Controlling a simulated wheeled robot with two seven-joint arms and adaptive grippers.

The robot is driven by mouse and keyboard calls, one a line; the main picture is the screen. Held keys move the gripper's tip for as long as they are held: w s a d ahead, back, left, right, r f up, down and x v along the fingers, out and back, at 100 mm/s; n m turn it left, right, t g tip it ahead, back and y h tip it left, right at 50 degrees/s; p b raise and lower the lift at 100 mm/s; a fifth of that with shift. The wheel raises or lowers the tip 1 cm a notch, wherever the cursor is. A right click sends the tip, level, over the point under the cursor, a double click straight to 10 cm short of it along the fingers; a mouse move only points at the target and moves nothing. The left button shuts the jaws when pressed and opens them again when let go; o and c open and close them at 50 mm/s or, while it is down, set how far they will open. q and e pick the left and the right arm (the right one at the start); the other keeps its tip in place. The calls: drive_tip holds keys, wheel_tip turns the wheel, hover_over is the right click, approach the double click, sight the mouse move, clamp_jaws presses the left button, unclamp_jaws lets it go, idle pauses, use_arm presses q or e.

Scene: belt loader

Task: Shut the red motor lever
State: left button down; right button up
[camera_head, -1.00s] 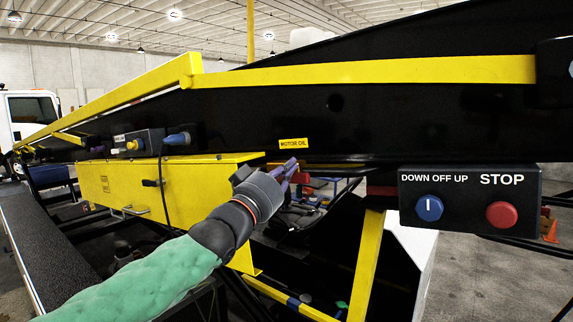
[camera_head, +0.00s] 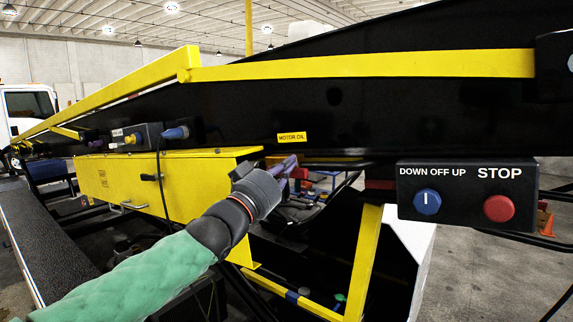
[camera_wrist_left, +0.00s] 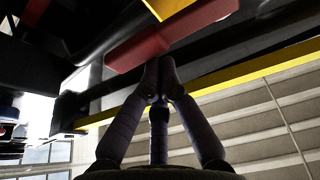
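The red motor lever (camera_wrist_left: 145,45) shows as a red block at the top of the left wrist view, below a yellow part. In the head view a small red part (camera_head: 299,173) shows under the beam, below the MOTOR OIL label (camera_head: 292,137), mostly hidden by my left gripper (camera_head: 284,166). In the left wrist view the purple-grey fingers of my left gripper (camera_wrist_left: 159,80) have their tips together, close below the red block. I cannot tell if they touch it. Nothing shows between them. My right gripper is not in view.
A yellow box (camera_head: 150,185) hangs left of my gripper. The black control box (camera_head: 466,180) with a blue knob and red STOP button is at the right. A yellow strut (camera_head: 363,262) slants below, and the black beam (camera_head: 380,115) runs above.

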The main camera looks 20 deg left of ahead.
sight(294, 177)
use_arm(q)
drive_tip(key=shift+f, duration=0.2)
drive_tip(key=m, duration=0.1)
drive_tip(key=f+m+h, duration=0.1)
drive_tip(key=m, duration=0.2)
drive_tip(key=shift+d+f+g+h, duration=0.25)
drive_tip(key=shift+g+h, duration=0.15)
drive_tip(key=m, duration=0.1)
drive_tip(key=f+m+h+p, duration=0.1)
drive_tip(key=m, duration=0.1)
drive_tip(key=shift+f+m+g, duration=0.25)
drive_tip(key=shift+m+g, duration=0.05)
drive_tip(key=shift+g, duration=0.1)
drive_tip(key=a+f+m+g+h, duration=0.1)
drive_tip(key=a+f+m+g, duration=0.2)
drive_tip(key=f+m, duration=0.2)
drive_tip(key=shift+w+f+m+h+p, duration=0.2)
drive_tip(key=shift+w+m+h+p, duration=0.25)
drive_tip(key=shift+m, duration=1.35)
